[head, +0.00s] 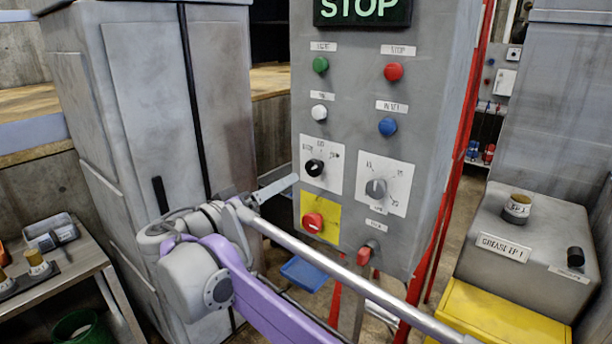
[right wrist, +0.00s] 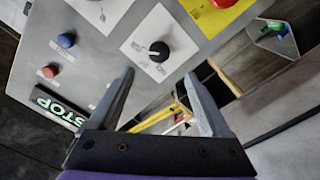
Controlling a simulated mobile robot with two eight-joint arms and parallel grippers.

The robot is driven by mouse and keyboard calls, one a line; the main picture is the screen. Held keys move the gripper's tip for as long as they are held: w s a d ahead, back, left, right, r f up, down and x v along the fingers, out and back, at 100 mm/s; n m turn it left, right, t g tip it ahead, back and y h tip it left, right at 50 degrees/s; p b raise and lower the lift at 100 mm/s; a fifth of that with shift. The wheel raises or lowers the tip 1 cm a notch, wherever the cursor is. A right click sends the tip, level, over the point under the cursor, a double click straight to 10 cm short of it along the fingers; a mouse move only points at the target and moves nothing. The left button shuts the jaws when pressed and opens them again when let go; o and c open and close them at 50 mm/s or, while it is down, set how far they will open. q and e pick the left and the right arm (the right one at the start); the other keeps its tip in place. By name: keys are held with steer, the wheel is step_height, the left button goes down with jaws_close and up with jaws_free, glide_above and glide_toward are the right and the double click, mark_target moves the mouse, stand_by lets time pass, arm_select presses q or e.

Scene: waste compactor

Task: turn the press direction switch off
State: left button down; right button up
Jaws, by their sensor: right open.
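The control panel (head: 345,120) stands in the middle of the head view. A black rotary knob (head: 313,167) with a pale pointer mark sits on a white plate at its left side; I take it for the press direction switch, but its small labels are unreadable. The knob also shows in the right wrist view (right wrist: 159,51), just beyond the fingertips. My right gripper (right wrist: 158,76) is open and empty, its fingers apart on either side of the knob's line, not visibly touching it. In the head view a finger of the right gripper (head: 283,186) lies left of and below the knob. My left gripper is out of view.
A red emergency button (head: 313,222) on yellow is just below the knob. A grey knob (head: 376,188) is right of it. Green (head: 321,65), red (head: 394,72) and blue (head: 387,126) buttons sit higher. A grey cabinet (head: 160,110) stands left; a grease box (head: 525,250) stands right.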

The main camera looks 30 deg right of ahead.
mark_target(312, 170)
steer(key=x, duration=0.9)
steer(key=shift+d, duration=0.4)
jaws_close()
